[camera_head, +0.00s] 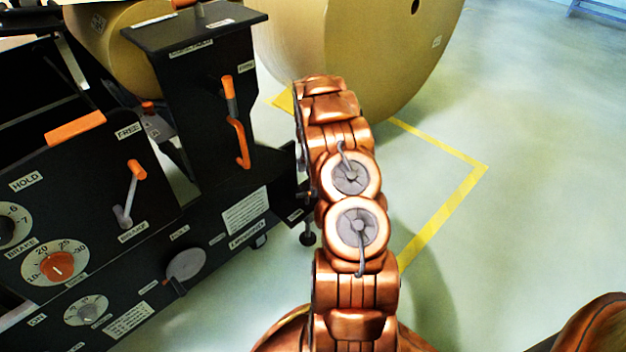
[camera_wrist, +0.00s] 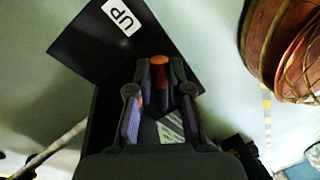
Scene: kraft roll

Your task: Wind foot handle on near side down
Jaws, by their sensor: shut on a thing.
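In the wrist view, my gripper (camera_wrist: 160,78) has its two fingers on either side of an orange-tipped handle (camera_wrist: 160,68), shut on it. The handle stands beside a black plate (camera_wrist: 105,45) with a white "UP" label (camera_wrist: 122,17), which reads upside down. In the head view my copper-coloured arm hides the gripper. A thin upright rod with a dark round foot (camera_head: 308,238) shows just left of my arm, at the end of the black machine's low beam. How far the handle is turned cannot be told.
The black machine (camera_head: 225,150) fills the left, with orange levers (camera_head: 237,130) and dials (camera_head: 55,264). A large kraft roll (camera_head: 380,50) stands behind my arm. Yellow tape (camera_head: 450,205) marks the floor. Open floor lies to the right.

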